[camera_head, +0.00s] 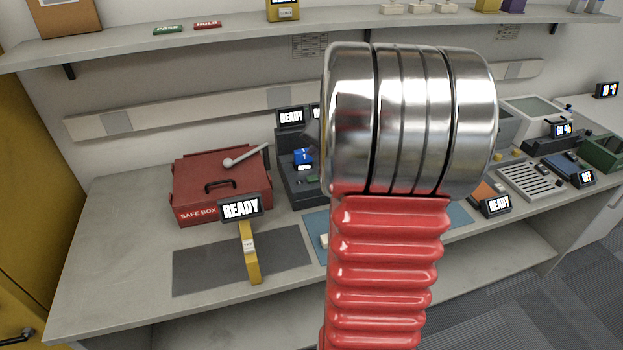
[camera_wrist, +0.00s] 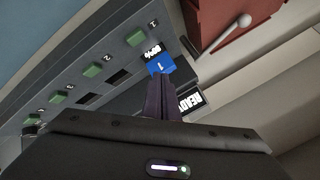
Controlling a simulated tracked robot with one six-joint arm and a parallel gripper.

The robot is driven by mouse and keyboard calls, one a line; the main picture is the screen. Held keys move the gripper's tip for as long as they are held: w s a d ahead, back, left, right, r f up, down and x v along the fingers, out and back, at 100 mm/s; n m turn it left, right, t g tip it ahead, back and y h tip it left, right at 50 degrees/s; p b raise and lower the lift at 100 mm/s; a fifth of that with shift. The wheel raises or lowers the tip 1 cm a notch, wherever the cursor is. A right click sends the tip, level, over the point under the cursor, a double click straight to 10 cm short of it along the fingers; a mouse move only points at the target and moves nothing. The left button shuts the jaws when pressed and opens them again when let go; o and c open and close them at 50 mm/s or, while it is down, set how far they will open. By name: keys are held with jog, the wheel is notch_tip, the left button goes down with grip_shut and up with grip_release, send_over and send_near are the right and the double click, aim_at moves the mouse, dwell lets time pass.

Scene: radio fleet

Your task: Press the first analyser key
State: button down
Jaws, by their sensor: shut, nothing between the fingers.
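The analyser (camera_head: 292,172) is a dark grey machine at the back of the bench, largely hidden behind my arm in the head view. In the wrist view its panel (camera_wrist: 70,60) runs diagonally with several green keys; the first key (camera_wrist: 135,38) is beside the number 1. A blue block (camera_wrist: 160,64) marked 1 and a small lit readout sit near that key; the block also shows in the head view (camera_head: 302,157). My gripper (camera_wrist: 162,78) is shut and empty, its dark fingertips in front of the blue block's lower edge. Whether they touch it cannot be told. The first key is apart from the fingertips, up and left.
A red safe box (camera_head: 200,200) with a pale lever stands left of the analyser. A yellow device (camera_head: 250,262) with a READY sign lies on a dark mat (camera_head: 205,268). A shelf (camera_head: 230,38) runs above. Trays and instruments stand at right.

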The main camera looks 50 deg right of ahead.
aim_at(314, 180)
jog(key=shift+f, duration=3.1)
jog(key=shift+f, duration=0.1)
jog(key=shift+s+f, duration=0.1)
jog(key=shift+f, duration=0.15)
jog(key=shift+f, duration=0.5)
dwell(0.6)
jog(key=shift+r, duration=0.9)
jog(key=shift+r, duration=2.55)
